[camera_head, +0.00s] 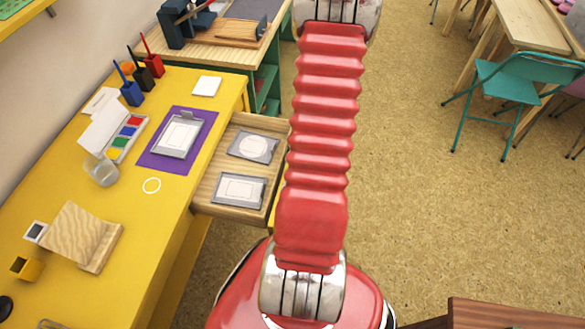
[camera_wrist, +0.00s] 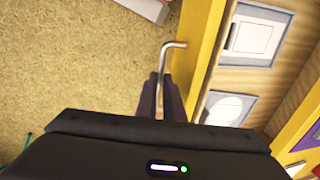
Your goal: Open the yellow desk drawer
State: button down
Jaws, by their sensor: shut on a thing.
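The yellow desk drawer (camera_head: 222,166) stands pulled out from the right side of the yellow desk (camera_head: 170,240) in the head view. Its wooden inside holds two grey framed plates. In the wrist view its yellow front (camera_wrist: 203,50) runs from top to bottom, with a bent metal handle (camera_wrist: 174,45) on its left. My gripper (camera_wrist: 163,92) is shut on the handle, beside the drawer front. My arm hides part of the drawer front in the head view, and my gripper does not show there.
A purple mat (camera_head: 152,160) with a clipboard, a paint box (camera_head: 123,140) and a glass (camera_head: 101,172) are on the desk. A wooden stand (camera_head: 75,235) is nearer. Cork-coloured floor is open to the right, with a teal chair (camera_head: 525,80) beyond.

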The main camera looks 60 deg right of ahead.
jog(key=shift+s+d, duration=0.15)
jog(key=shift+d, duration=0.05)
jog(key=c, duration=1.9)
grip_release()
jog(key=shift+a, duration=0.1)
notch_tip(320, 180, up, 13)
jog(key=s, duration=0.2)
jog(key=shift+s+d+r, duration=0.2)
jog(key=shift+d, duration=0.2)
